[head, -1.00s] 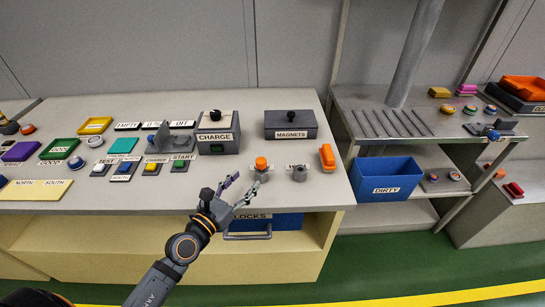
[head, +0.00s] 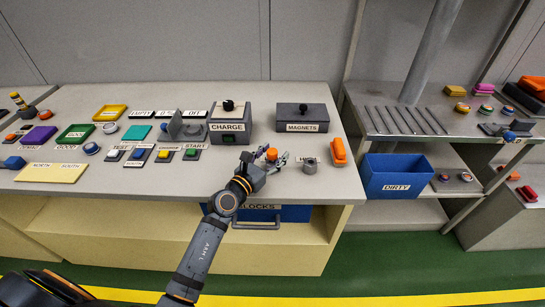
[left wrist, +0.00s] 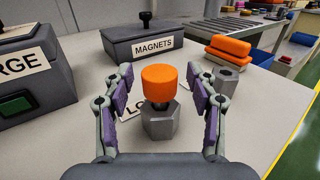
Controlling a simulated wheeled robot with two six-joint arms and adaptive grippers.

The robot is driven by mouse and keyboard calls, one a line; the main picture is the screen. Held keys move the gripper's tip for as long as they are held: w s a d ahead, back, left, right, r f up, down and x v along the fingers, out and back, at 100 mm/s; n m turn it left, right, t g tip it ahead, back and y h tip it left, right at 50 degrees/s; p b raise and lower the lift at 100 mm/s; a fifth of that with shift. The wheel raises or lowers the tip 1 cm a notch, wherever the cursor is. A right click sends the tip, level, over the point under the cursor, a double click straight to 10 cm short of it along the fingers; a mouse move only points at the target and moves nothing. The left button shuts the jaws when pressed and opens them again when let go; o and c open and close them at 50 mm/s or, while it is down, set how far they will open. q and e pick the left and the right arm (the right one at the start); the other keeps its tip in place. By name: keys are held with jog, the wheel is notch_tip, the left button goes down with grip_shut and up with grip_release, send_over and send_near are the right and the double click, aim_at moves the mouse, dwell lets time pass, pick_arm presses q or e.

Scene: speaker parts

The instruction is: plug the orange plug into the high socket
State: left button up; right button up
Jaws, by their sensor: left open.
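The orange plug (head: 271,154) stands upright in a grey hexagonal socket (left wrist: 160,123), whose partly hidden label begins "LO". In the left wrist view the orange plug (left wrist: 160,82) is between the two purple-padded fingers. My left gripper (left wrist: 160,95) is open around it, with a gap on each side. In the head view my left gripper (head: 272,161) covers most of that socket. The other grey socket (head: 310,165), with a label beginning "H", stands empty to the right; it also shows behind the right finger in the left wrist view (left wrist: 228,80). My right gripper is not in view.
The CHARGE box (head: 229,125) and the MAGNETS box (head: 303,117) stand behind the sockets. An orange block (head: 339,151) lies right of the high socket, near the table's right edge. A blue DIRTY bin (head: 394,177) is on the shelf beyond.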

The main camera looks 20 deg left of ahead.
aim_at(273, 151)
pick_arm(q)
jog(key=shift+s+r, duration=0.1)
jog(key=shift+s, duration=0.05)
jog(key=shift+c, duration=0.3)
grip_shut()
pick_arm(e)
jog(key=shift+r, duration=0.1)
pick_arm(q)
jog(key=shift+r, duration=0.35)
notch_tip(273, 151, up, 3)
jog(key=shift+f+p, duration=0.1)
jog(key=shift+p, duration=1.1)
jog(key=s+r+p, duration=0.2)
jog(key=s+r, duration=0.2)
jog(key=s, duration=0.3)
jog(key=s+d+r+p, duration=0.1)
jog(key=s+r, duration=0.4)
jog(key=s, duration=0.1)
jog(key=shift+s+d+r+p, duration=0.15)
jog(key=shift+s+r+p, duration=0.1)
jog(key=shift+s+p, duration=0.15)
pick_arm(e)
notch_tip(273, 151, up, 6)
jog(key=shift+f, duration=0.1)
pick_arm(q)
jog(key=shift+r, duration=0.15)
pick_arm(e)
jog(key=shift+r, duration=0.25)
